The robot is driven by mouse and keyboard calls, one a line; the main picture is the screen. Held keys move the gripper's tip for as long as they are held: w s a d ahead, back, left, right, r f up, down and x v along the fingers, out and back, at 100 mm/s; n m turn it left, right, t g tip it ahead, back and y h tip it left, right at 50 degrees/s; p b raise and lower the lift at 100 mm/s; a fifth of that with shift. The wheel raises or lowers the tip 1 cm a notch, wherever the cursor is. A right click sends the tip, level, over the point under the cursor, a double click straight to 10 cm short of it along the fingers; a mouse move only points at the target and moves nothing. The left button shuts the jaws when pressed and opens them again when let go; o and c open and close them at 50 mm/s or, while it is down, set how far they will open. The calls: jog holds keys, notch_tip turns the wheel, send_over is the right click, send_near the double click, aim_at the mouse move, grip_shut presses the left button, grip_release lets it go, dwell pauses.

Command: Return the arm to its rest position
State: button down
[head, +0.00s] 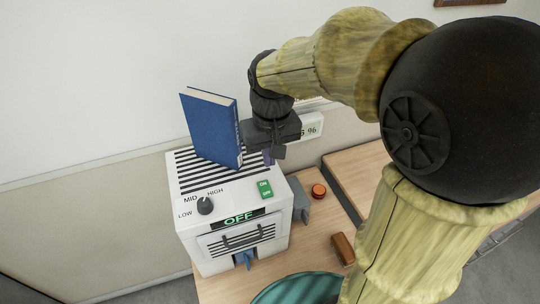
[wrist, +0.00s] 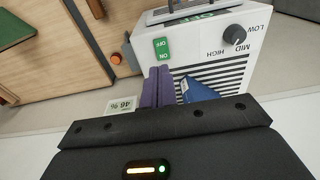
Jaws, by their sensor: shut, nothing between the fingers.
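My arm reaches across the right side of the head view and ends in my gripper (head: 268,158), just above the right rear edge of a white machine. Its two purple fingers also show in the wrist view (wrist: 158,84), closed together with nothing between them. The white machine (head: 190,240) has a slatted top, a LOW/MID/HIGH dial (head: 205,205), a green ON/OFF switch (head: 265,189) and a display reading OFF. A blue book (head: 212,128) stands upright on the slats, just left of my gripper; its blue corner shows in the wrist view (wrist: 197,90).
A small white display (head: 311,127) reading a percentage is behind my gripper. On the wooden table (head: 310,243) are a round orange-red button (head: 318,191), a brown block (head: 342,250) and a teal round object (head: 300,289). The space left of the machine is clear.

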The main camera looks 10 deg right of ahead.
dwell(0.4)
jog(key=s+d+f+m+t, duration=0.1)
jog(key=s+d+f, duration=0.4)
jog(key=f, duration=0.5)
jog(key=shift+s+d+m+t, duration=0.15)
jog(key=shift+d+m+t, duration=0.3)
jog(key=shift+d, duration=0.35)
